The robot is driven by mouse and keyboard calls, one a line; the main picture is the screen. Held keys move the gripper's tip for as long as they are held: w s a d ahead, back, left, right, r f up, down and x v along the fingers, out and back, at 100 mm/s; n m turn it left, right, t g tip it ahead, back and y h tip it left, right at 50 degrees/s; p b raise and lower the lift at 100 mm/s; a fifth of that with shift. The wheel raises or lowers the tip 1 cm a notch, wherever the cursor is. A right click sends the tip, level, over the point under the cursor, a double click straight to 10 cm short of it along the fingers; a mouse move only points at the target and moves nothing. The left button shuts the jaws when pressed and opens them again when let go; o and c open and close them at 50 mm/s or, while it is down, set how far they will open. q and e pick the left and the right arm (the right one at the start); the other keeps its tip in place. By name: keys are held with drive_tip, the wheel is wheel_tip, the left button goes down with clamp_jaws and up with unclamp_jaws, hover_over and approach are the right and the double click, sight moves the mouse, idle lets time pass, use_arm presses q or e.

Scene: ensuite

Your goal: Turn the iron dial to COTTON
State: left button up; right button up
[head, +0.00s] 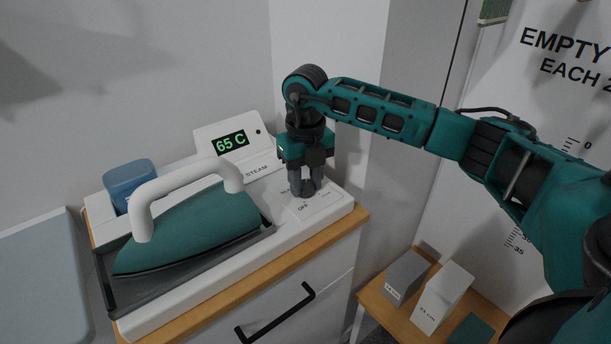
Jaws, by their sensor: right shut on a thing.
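The steam iron (190,225), teal with a white handle, rests in a dark tray on the left of a white station base (185,295). A display (230,142) behind it reads "65 C" in green. My right gripper (307,192) points down over the right end of the base and is shut on the dial (308,187), a small dark knob mostly hidden between the fingers. Around the dial a light label plate (322,207) shows "OFF" at the front; its other words are covered or too small to read. My left gripper is not in view.
A blue container (128,178) stands behind the iron. The base sits on a wood-topped cabinet with a black handle (275,313). At the lower right, a grey box (407,272) and a white box (442,298) stand on a low wooden surface.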

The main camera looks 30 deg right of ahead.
sight(306, 184)
drive_tip(key=m+p, duration=0.1)
drive_tip(key=m, duration=0.3)
drive_tip(key=shift+r+m, duration=0.1)
drive_tip(key=shift+m, duration=0.2)
drive_tip(key=m+p, duration=0.1)
drive_tip(key=m, duration=0.2)
drive_tip(key=shift+m, duration=0.4)
drive_tip(key=m, duration=1)
drive_tip(key=o, duration=1)
drive_tip(key=shift+o, duration=0.2)
wheel_tip(306, 184, up, 13)
idle(0.3)
